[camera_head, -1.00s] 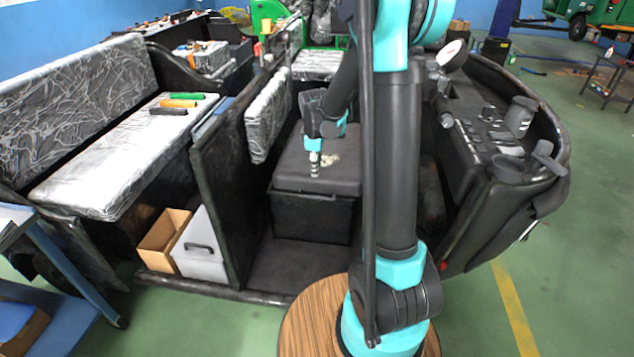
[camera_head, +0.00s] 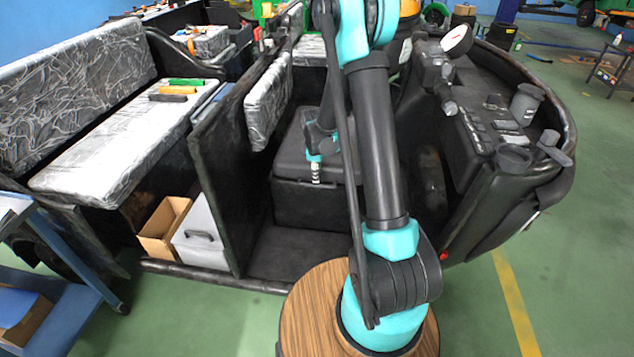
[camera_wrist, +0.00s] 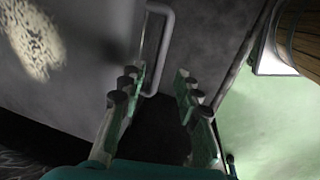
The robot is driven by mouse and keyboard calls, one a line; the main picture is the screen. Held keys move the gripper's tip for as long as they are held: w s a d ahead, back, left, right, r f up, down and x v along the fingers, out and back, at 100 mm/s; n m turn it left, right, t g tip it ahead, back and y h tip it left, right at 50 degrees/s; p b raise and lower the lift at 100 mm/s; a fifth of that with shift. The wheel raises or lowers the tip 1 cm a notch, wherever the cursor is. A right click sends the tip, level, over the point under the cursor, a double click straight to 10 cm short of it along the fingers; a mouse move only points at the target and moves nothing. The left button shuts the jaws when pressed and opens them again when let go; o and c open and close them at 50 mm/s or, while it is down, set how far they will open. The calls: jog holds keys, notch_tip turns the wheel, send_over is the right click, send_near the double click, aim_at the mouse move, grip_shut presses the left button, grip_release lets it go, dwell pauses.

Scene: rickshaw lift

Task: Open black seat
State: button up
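The black seat (camera_head: 340,165) is a dark padded lid on a black box (camera_head: 310,205) in the front compartment, and it lies flat and closed. A pale patch (camera_wrist: 35,35) marks the surface at upper left.
A black partition (camera_head: 220,190) stands left of the seat, and the dashboard with handlebar (camera_head: 480,130) is at right. A cardboard box (camera_head: 165,228) and grey case (camera_head: 200,235) sit under the rear bench (camera_head: 120,155). Green floor is free at right.

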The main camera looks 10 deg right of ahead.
aim_at(317, 185)
jog(key=shift+w+d+f, duration=0.1)
jog(key=shift+w+f, duration=0.05)
jog(key=shift+f, duration=0.75)
jog(key=shift+w+f, duration=0.2)
jog(key=shift+f, duration=0.75)
jog(key=shift+w+d+f, duration=0.1)
jog(key=shift+w+f, duration=0.05)
jog(key=shift+f, duration=0.75)
jog(key=shift+c, duration=0.2)
grip_shut()
